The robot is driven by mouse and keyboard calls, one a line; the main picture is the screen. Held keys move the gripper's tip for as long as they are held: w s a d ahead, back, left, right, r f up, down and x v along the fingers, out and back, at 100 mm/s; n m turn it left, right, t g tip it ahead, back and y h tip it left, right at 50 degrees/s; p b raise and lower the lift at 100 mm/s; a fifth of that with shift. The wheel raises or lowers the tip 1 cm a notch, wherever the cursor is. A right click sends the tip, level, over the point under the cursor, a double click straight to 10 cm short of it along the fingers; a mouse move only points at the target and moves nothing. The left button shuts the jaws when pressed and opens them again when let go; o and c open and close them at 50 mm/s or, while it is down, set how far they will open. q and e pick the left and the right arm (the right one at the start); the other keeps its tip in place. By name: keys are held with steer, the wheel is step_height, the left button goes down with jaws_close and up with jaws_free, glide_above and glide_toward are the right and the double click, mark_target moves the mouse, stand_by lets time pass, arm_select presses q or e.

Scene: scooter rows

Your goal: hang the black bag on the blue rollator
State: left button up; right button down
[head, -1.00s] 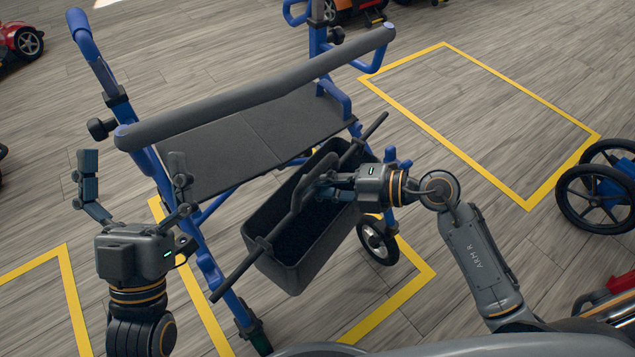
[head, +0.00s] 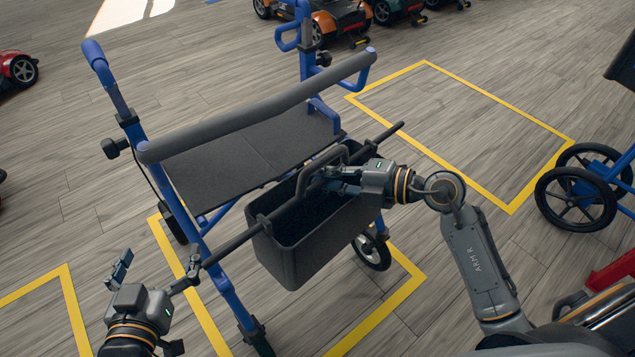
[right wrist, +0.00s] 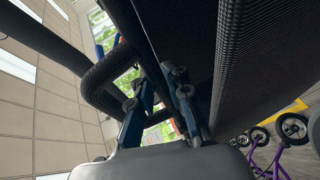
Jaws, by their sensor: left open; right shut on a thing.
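The blue rollator (head: 110,90) stands in the middle of the head view, with a dark seat (head: 240,155) and a padded grey bar (head: 260,108). The black bag (head: 300,250) is an open, box-like bag with a looped handle and a long dark rod (head: 235,243) along its rim. It hangs in front of the seat, slightly tilted. My right gripper (head: 328,184) is shut on the bag's handle; its fingers also show in the right wrist view (right wrist: 160,105). My left gripper (head: 157,268) is open and empty, beside the rod's left end. Whether it touches the rod is unclear.
Yellow floor outlines (head: 470,125) surround the rollator and the empty bay to its right. A wheeled blue frame (head: 597,180) stands at the right edge. Several scooters (head: 335,18) line the back. A red scooter (head: 18,68) is at far left.

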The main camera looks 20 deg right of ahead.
mark_target(302, 187)
steer(key=shift+m+t+h, duration=0.4)
steer(key=shift+m+h, duration=0.2)
steer(key=f+p, duration=0.1)
steer(key=f, duration=0.1)
steer(key=w+a+f+p, duration=0.1)
steer(key=f, duration=0.1)
steer(key=w+f, duration=0.1)
steer(key=f, duration=0.1)
steer(key=shift+w+a+p, duration=0.25)
steer(key=shift+p, duration=0.15)
arm_select(q)
steer(key=s+a+f+g+y, duration=0.2)
steer(key=s+a+f+g, duration=0.2)
steer(key=s+f+g, duration=0.4)
arm_select(e)
steer(key=shift+f+b, duration=0.9)
steer(key=shift+f, duration=0.15)
arm_select(q)
steer(key=w+d+r+t+h, duration=0.1)
steer(key=w+d+r+t, duration=0.2)
steer(key=w+r+t, duration=0.4)
steer(key=shift+w+d+r+t+h+b, duration=0.35)
steer(key=shift+r+t+h+b, duration=0.05)
steer(key=shift+r, duration=0.15)
arm_select(e)
steer(key=shift+f, duration=0.1)
arm_select(q)
steer(key=shift+r, duration=0.1)
steer(key=shift+w+d, duration=0.1)
